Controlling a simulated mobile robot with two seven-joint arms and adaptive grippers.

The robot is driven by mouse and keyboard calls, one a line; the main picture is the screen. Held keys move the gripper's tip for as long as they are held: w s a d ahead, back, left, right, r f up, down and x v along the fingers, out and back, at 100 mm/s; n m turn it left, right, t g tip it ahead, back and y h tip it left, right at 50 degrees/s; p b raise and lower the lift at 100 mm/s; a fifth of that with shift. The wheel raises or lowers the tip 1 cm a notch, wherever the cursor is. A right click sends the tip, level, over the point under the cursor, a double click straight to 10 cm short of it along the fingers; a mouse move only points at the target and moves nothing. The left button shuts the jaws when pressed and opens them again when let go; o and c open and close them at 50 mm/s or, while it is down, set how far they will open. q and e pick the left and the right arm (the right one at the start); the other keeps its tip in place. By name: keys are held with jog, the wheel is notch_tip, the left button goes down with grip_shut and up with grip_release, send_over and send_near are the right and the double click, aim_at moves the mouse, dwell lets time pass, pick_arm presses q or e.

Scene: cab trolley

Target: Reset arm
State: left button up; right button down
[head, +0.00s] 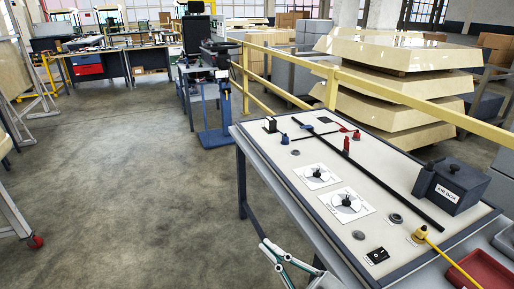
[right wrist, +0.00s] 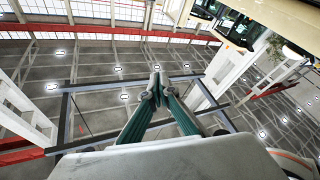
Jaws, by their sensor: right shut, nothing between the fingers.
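My right gripper (head: 267,244) shows at the bottom of the head view, beside the left edge of a cab trolley (head: 250,150) and apart from its top controls. Its teal and grey fingers also show in the right wrist view (right wrist: 157,84), where their tips meet with nothing between them. In that view the fingers stand against the hall's ceiling and lamps. My left gripper is in neither view. The trolley's pale top carries two round dials (head: 347,202), a red lever (head: 346,144), a yellow-handled lever (head: 421,232) and a dark box (head: 452,185).
A yellow railing (head: 400,98) runs behind the trolley, with stacked cream panels (head: 400,62) beyond. A red tray (head: 482,270) lies at the lower right. A blue-based stand (head: 217,140) is further back. The floor (head: 120,170) to the left is open.

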jog(key=d+f+m+t+h, duration=0.1)
jog(key=d+f+m+h, duration=0.35)
jog(key=f, duration=0.35)
jog(key=d+f+m+h, duration=0.3)
jog(key=d+f+h, duration=0.2)
jog(key=f, duration=0.3)
jog(key=s+d+f+m+g+h, duration=0.1)
jog(key=s+d+f+g+h, duration=0.1)
jog(key=s+d+f, duration=0.2)
jog(key=s+d+f+m+g+h, duration=0.2)
jog(key=s+f, duration=0.6)
jog(key=f, duration=0.4)
jog(key=shift+d+g, duration=0.4)
jog(key=shift+d, duration=0.45)
